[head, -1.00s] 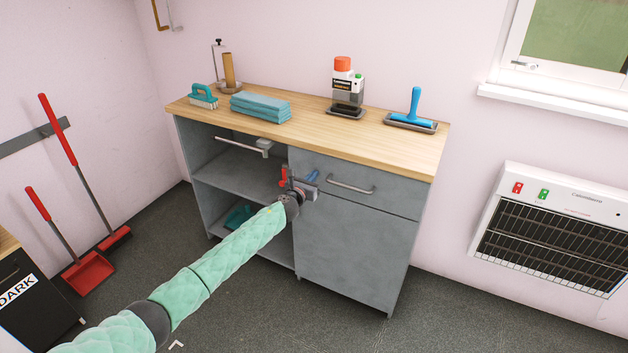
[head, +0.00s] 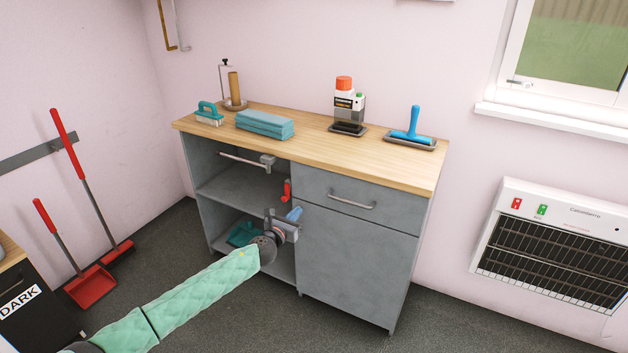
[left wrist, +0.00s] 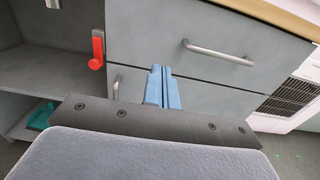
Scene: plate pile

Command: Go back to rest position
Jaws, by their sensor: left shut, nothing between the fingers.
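My left gripper (head: 295,214) is in front of the grey cabinet (head: 360,255), beside the open compartment's right edge. In the left wrist view its blue fingers (left wrist: 162,88) are together with nothing between them. They point at the cabinet front, below the drawer handle (left wrist: 217,52). A red hook-like piece (head: 287,190) is on the cabinet at the edge of the open compartment, above my gripper in the head view. It is left of the fingers in the left wrist view, apart from them. My right gripper is not in view.
The wooden top (head: 310,140) holds folded blue cloths (head: 265,124), a brush (head: 209,114), a bottle (head: 344,100) and a blue-handled tool (head: 413,128). A teal item (head: 241,234) lies in the lower compartment. A heater (head: 555,245) hangs at right. Red cleaning tools (head: 92,287) stand at left.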

